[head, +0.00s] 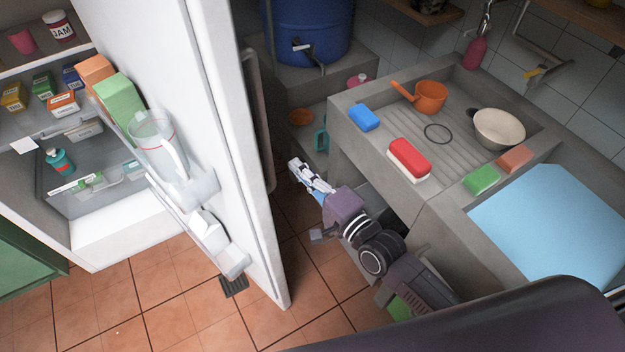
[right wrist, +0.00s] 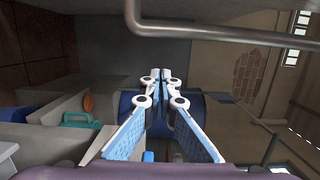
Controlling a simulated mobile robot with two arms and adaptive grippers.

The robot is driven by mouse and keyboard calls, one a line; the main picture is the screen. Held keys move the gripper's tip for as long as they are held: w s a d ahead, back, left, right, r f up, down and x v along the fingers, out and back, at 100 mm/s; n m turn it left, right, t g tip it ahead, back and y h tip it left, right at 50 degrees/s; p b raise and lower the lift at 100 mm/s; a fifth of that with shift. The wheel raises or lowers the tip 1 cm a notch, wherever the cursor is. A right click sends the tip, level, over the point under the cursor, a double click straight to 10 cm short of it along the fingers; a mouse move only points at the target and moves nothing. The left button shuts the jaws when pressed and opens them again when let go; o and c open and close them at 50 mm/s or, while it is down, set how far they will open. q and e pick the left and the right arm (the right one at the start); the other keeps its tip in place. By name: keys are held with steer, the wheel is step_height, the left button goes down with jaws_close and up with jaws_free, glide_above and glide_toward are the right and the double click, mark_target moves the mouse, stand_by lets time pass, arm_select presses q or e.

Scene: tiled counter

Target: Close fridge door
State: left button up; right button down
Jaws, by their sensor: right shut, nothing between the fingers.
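The white fridge (head: 95,235) stands at the left in the head view, with its lit inside showing. Its door (head: 245,200) is wide open; the inner side with its racks faces left. A long grey handle (head: 260,120) runs along the door's outer side. My right gripper (head: 296,166) is shut and empty, on the outer side of the door, a little right of the handle and apart from it. In the right wrist view, the closed fingers (right wrist: 160,76) point forward, and a grey bar (right wrist: 220,34), likely the handle, crosses above them. My left gripper is not in view.
Door racks hold a glass pitcher (head: 158,145) and cartons (head: 118,105). A concrete sink counter (head: 350,110) stands close right of my right arm, with sponges and an orange pan (head: 430,97). A blue barrel (head: 310,30) stands behind. Tiled floor (head: 130,300) left of the door is clear.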

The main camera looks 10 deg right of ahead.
steer(key=a, duration=0.1)
steer(key=s+a+p, duration=0.1)
steer(key=a, duration=0.1)
steer(key=shift+s+a, duration=0.15)
steer(key=shift+a, duration=0.1)
